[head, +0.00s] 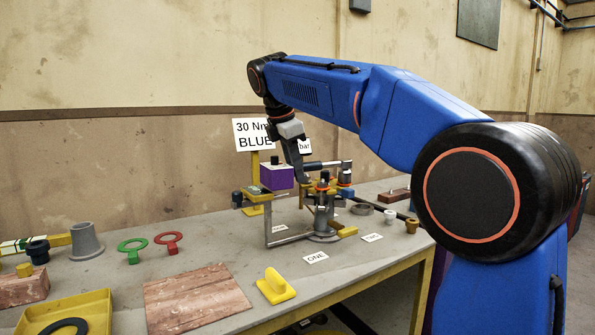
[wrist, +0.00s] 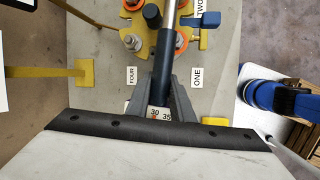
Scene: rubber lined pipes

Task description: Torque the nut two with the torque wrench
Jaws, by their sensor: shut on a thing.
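My gripper (wrist: 163,95) is shut on the torque wrench (wrist: 164,65), around its dark handle; the numbers 30 and 35 show between the fingers. In the head view my gripper (head: 302,172) holds the torque wrench (head: 322,164) roughly level above the pipe flange (head: 322,215). The wrench's silver shaft reaches right, its end over a blue piece (head: 346,191) on the flange's right side; whether they touch is unclear. The wrist view cuts off the wrench head. The TWO label (wrist: 200,8) is at that view's top edge. Nut two itself cannot be made out.
The ONE label (head: 315,257) lies in front of the flange. A sign (head: 254,133) reads 30 Nm BLUE. A purple block (head: 276,176) and yellow stand are left of the flange.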

